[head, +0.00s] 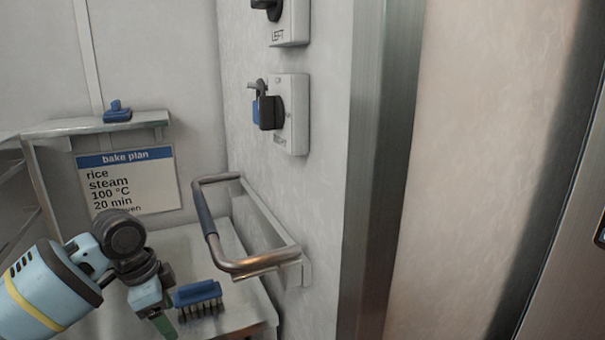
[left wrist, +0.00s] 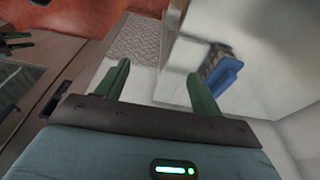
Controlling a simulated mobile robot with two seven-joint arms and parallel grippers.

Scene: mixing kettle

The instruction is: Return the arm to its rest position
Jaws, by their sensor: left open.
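My left arm (head: 45,290) comes in from the lower left in the head view. Its gripper (head: 163,325) points down over the steel bench at the bottom of the picture. In the left wrist view the two green fingers of the gripper (left wrist: 157,78) stand apart with nothing between them. A blue brush with pale bristles (head: 198,292) is on the bench just right of the gripper. A blue object, likely this brush, shows right of the fingers in the left wrist view (left wrist: 223,76).
A bent metal rail (head: 245,265) juts from the wall right of the bench. A wall switch with a padlock (head: 290,115) is above it. A bake plan sign (head: 130,180) hangs below a shelf (head: 80,127) holding a small blue item (head: 117,112). A steel post (head: 385,150) stands right.

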